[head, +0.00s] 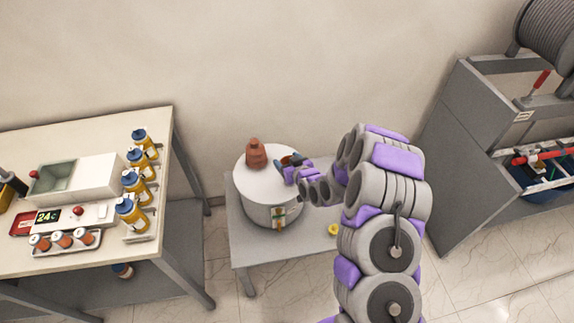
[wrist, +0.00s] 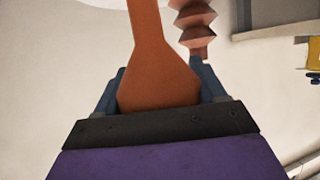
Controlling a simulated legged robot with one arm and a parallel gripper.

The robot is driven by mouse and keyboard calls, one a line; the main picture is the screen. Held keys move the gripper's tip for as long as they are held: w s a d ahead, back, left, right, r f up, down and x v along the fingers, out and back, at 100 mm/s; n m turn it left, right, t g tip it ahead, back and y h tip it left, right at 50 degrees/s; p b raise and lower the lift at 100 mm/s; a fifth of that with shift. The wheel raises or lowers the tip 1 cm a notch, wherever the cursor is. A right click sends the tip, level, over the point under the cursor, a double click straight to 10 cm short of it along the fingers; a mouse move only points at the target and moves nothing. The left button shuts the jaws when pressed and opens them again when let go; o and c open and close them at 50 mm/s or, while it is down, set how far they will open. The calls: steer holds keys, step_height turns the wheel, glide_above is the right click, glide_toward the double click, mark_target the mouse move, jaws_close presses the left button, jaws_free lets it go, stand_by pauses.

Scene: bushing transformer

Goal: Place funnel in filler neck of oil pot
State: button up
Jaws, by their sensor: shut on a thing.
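The oil pot (head: 270,188) is a pale grey cylinder on a small grey table. A brown ribbed bushing (head: 256,155) stands on its lid; a brown ribbed post, likely the same bushing, shows in the wrist view (wrist: 196,25). My gripper (head: 289,161) is over the right part of the lid. In the wrist view my gripper (wrist: 160,92) is shut on the orange funnel (wrist: 160,80), with its wide body between the blue-grey fingers and its narrow spout pointing to the top. The funnel is mostly hidden in the head view. I cannot make out the filler neck.
The small grey table (head: 250,250) has a yellow round item (head: 333,230) on its right side. A bench (head: 80,262) with several yellow bottles stands left. A grey cabinet (head: 450,150) with tools stands right. Tiled floor lies between.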

steer(key=shift+w+a+f, duration=0.15)
steer(key=shift+w+a, duration=0.05)
steer(key=shift+w, duration=0.7)
step_height(320, 180, down, 4)
steer(key=shift+r+b, duration=0.25)
steer(key=shift+b, duration=0.3)
steer(key=shift+r, duration=0.1)
steer(key=o, duration=1)
steer(key=p+v, duration=0.2)
steer(key=v, duration=1)
